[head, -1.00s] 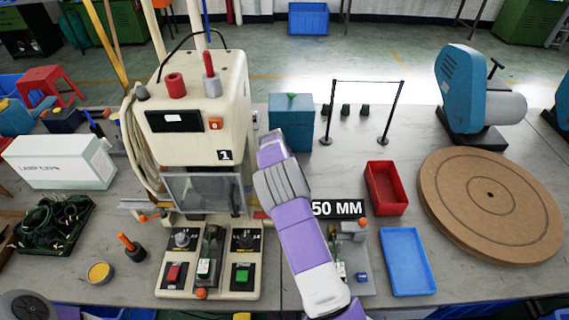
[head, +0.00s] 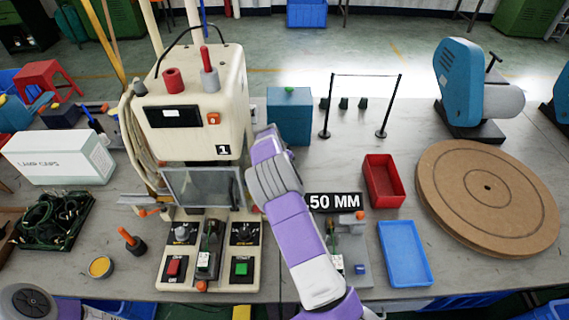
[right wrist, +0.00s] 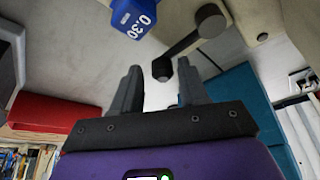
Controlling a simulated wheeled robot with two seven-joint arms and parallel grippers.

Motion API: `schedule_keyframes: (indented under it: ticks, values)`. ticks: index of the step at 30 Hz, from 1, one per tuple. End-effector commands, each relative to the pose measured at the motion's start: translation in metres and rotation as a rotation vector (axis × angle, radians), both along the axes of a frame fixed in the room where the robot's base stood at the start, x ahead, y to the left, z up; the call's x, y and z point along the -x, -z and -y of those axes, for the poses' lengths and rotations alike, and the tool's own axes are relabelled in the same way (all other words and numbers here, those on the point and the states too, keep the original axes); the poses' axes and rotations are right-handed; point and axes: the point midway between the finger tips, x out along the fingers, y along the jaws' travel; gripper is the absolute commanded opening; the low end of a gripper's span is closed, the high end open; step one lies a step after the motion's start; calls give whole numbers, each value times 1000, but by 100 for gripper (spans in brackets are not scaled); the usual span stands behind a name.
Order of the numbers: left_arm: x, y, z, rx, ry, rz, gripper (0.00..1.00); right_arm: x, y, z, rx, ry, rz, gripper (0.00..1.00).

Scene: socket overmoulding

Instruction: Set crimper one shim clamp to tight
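Crimper one (head: 195,105) is the cream machine marked 1, at the left of the bench in the head view. In the right wrist view, a dark lever (right wrist: 188,42) with a round knob at its end sticks out from a pale surface; it appears to be the shim clamp. A blue block (right wrist: 133,18) marked 0.30 sits beside it. My right gripper (right wrist: 157,72) is open, its fingers on either side of the knob in the picture; contact cannot be told. In the head view my right gripper (head: 264,145) is beside the crimper's right side, fingertips hidden. My left gripper is out of view.
A teal box (head: 290,118) stands just behind my right gripper. A 50 MM sign (head: 334,203), red tray (head: 383,182) and blue tray (head: 405,255) lie right of my arm. A control panel (head: 208,277) with red and green buttons fronts the crimper.

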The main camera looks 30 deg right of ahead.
Motion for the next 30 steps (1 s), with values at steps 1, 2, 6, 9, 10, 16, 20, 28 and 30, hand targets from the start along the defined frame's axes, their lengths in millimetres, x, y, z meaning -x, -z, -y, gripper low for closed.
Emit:
schedule_keyframes:
  ticks: [1, 2, 6, 9, 10, 16, 20, 28, 30]
  values:
    - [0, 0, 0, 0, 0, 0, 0, 1, 4, -7, -12, -5, -9, 50]
    - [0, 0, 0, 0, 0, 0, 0, 1, 4, -7, -12, -5, -8, 50]
    - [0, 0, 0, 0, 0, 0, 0, 0, 4, -6, -11, -5, -7, 50]
    - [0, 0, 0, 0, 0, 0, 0, 0, 3, -6, -10, -4, -5, 50]
    - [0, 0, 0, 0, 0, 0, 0, 0, 3, -6, -10, -4, -5, 50]
    - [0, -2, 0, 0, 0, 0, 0, -1, -8, -4, -8, -3, 0, 50]
    - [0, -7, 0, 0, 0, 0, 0, -2, -32, -4, -5, -4, 3, 50]
    - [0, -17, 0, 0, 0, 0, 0, -1, -82, -4, -6, -4, 2, 50]
    - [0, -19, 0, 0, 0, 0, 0, -1, -90, -4, -7, -3, 1, 50]
